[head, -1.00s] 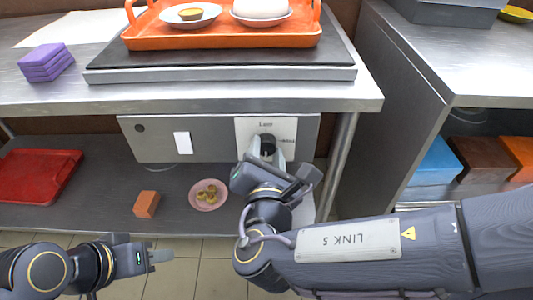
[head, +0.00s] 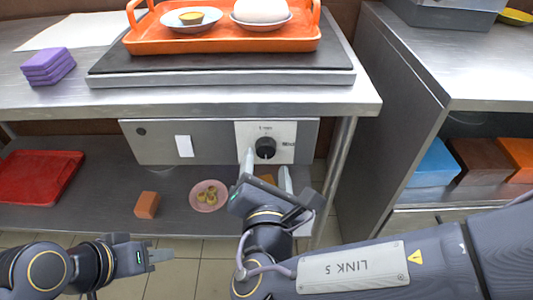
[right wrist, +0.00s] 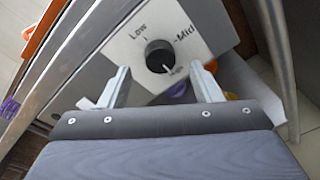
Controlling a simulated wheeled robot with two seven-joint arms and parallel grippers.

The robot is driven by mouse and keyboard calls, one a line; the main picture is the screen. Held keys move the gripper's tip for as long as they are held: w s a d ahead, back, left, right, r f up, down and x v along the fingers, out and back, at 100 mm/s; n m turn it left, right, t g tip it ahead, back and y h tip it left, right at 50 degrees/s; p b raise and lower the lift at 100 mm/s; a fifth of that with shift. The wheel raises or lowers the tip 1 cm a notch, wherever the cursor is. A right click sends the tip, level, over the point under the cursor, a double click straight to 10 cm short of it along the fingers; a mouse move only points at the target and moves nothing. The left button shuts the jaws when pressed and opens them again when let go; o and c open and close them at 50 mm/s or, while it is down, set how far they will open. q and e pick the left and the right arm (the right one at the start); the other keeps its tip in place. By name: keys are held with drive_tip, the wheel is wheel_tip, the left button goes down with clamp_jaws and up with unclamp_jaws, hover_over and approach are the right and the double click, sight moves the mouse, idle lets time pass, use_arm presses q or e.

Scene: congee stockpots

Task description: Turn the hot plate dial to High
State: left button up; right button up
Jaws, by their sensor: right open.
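The black hot plate dial (head: 265,148) sits on a white label panel (head: 285,129) on the front of the counter. It also shows in the right wrist view (right wrist: 159,55), with Low, Mid and High marked around it. Its white pointer mark faces the High label, downward in the head view. My right gripper (head: 268,169) is open and empty, just below and in front of the dial. In the right wrist view its fingers (right wrist: 161,70) are apart, one to each side of the dial and not touching it. My left gripper (head: 158,256) hangs at lower left, away from the panel; its finger gap is unclear.
An orange tray (head: 221,43) with dishes stands on the dark hot plate (head: 220,61) above. A pink plate (head: 209,196) of small food pieces, an orange-brown block (head: 146,205) and a red tray (head: 38,177) rest on the lower shelf. A table leg (head: 339,180) stands right of the panel.

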drive_tip(key=s, duration=0.4)
drive_tip(key=shift+s+r+p, duration=0.1)
drive_tip(key=shift+r+p, duration=0.1)
drive_tip(key=shift+p, duration=0.15)
